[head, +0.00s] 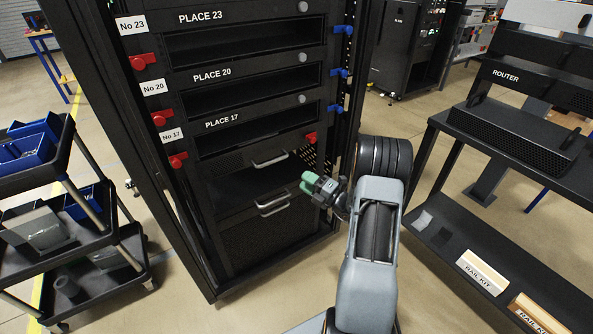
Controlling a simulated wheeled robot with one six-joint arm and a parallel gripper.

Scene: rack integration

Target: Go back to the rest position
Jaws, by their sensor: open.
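My gripper (309,183) has green fingertips and is open, with nothing seen between its fingers. It points left, in front of the lower part of the black rack (240,259). It is at about the height of the two drawer handles, close to the upper handle (270,160) and the lower handle (273,206). I cannot tell whether it touches the rack. My grey arm reaches up from the bottom of the view and bends left at the wrist, hiding part of the rack's right edge.
Open slots PLACE 23, PLACE 20 and PLACE 17 (222,123) have red latches (177,160) on the left and blue ones (336,108) on the right. A cart with blue bins (28,143) stands left. A shelf with a router (518,135) and rail kits (482,272) stands right.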

